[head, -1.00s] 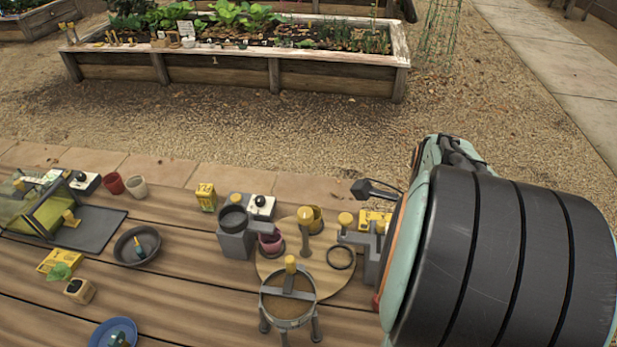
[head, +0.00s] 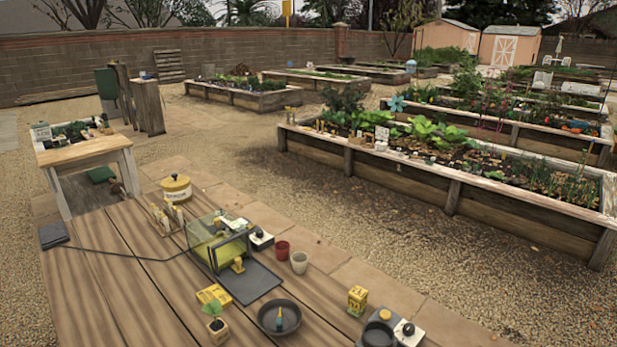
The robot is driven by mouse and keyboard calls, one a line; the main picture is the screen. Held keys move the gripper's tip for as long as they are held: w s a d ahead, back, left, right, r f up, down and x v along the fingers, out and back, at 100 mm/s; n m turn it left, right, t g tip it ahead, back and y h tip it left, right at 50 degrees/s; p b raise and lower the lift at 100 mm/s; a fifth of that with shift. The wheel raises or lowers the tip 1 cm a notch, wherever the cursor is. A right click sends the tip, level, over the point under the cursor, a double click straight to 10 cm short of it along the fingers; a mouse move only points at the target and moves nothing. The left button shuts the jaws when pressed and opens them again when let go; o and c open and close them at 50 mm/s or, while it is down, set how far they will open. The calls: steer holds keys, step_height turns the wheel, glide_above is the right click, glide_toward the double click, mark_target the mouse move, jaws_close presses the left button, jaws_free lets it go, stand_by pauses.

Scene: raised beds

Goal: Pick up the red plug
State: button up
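I cannot make out a red plug in the head view. A dark cable (head: 120,251) runs left across the wooden table from a glass-sided box (head: 215,240) with yellow-green inside. The cable's left end is near a dark flat block (head: 53,235) at the table's left edge. The only clearly red item on the table is a small red cup (head: 282,251), right of the box. My gripper is not in view.
The table's left part is mostly clear.

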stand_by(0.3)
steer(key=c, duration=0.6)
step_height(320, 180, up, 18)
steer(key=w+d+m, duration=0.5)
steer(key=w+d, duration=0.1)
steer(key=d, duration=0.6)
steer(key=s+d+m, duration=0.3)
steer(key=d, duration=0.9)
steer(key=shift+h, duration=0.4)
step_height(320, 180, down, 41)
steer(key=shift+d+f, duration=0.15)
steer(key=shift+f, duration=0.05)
